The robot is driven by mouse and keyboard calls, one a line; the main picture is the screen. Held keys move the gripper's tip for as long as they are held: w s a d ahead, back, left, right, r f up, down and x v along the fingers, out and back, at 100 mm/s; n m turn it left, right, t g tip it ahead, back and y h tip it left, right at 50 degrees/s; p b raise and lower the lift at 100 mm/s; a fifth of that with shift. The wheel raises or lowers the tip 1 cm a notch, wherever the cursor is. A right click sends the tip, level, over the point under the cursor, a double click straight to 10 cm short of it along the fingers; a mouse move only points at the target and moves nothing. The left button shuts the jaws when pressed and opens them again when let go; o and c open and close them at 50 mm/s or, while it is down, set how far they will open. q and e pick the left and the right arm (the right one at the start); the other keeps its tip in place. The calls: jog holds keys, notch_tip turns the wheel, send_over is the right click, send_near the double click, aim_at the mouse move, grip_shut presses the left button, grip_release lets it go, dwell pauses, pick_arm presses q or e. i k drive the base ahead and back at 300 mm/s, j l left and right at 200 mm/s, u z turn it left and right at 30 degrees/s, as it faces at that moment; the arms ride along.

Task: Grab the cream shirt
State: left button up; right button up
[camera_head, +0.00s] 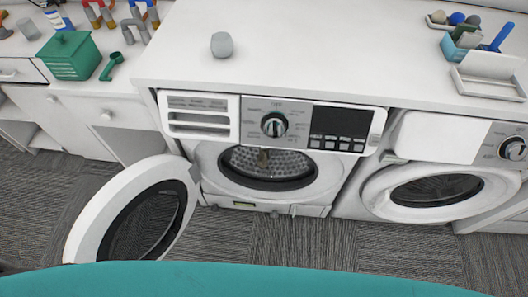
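I cannot make out a cream shirt in the head view. The front washing machine (190,148) stands in the middle with its round door (98,213) swung wide open to the left. Its metal drum (285,160) is visible through the opening. The lower inside of the drum is hidden. Neither of my grippers is in view.
A second washer (432,137) stands to the right with its door shut. The white counter (300,60) above holds a grey cup (222,45), a white tray (488,88) and, at left, a green box (70,56). Carpet (300,240) is clear before the washers. A teal surface (260,283) fills the bottom edge.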

aim_at(262, 160)
jog(key=i+l+u, duration=0.45)
jog(key=l+u, duration=0.15)
jog(key=l, duration=0.2)
jog(key=u, duration=1)
